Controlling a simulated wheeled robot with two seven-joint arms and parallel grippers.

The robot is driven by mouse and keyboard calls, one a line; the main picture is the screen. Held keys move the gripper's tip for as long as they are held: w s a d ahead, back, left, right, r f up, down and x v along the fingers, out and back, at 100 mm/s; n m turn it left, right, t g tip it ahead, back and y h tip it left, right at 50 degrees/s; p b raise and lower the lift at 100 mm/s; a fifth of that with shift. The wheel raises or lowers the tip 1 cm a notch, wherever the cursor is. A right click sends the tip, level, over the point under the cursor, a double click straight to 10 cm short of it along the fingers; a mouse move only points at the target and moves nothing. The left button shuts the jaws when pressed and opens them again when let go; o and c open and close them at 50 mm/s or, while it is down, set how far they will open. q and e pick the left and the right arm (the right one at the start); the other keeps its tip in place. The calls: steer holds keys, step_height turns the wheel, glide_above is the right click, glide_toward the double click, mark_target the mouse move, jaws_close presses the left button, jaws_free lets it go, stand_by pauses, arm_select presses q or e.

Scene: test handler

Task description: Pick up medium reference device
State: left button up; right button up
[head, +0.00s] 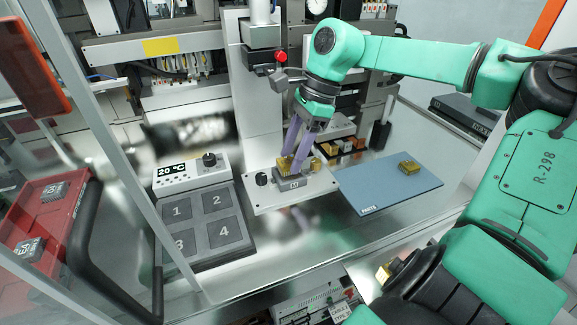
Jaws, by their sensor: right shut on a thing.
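The reference device (293,185) is a small dark grey block with a pale letter label that looks like an M. It sits at the white test plate (262,200), with a gold ribbed part just behind it. My right gripper (297,166) reaches down from above with its two purple fingers and is shut on this device. The fingers hide part of the device and the gold part. I cannot tell whether the device is clear of the plate. My left gripper is not in view.
A grey pad with numbered squares (248,240) and a temperature box (190,175) stand left of the plate. A blue parts mat (375,190) with a gold block (409,167) lies right. A red tray (82,203) at far left holds devices. Clear panels and a frame post stand in front.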

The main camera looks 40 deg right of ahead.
mark_target(284, 162)
steer(key=shift+r+p, duration=1.25)
steer(key=shift+r, duration=0.5)
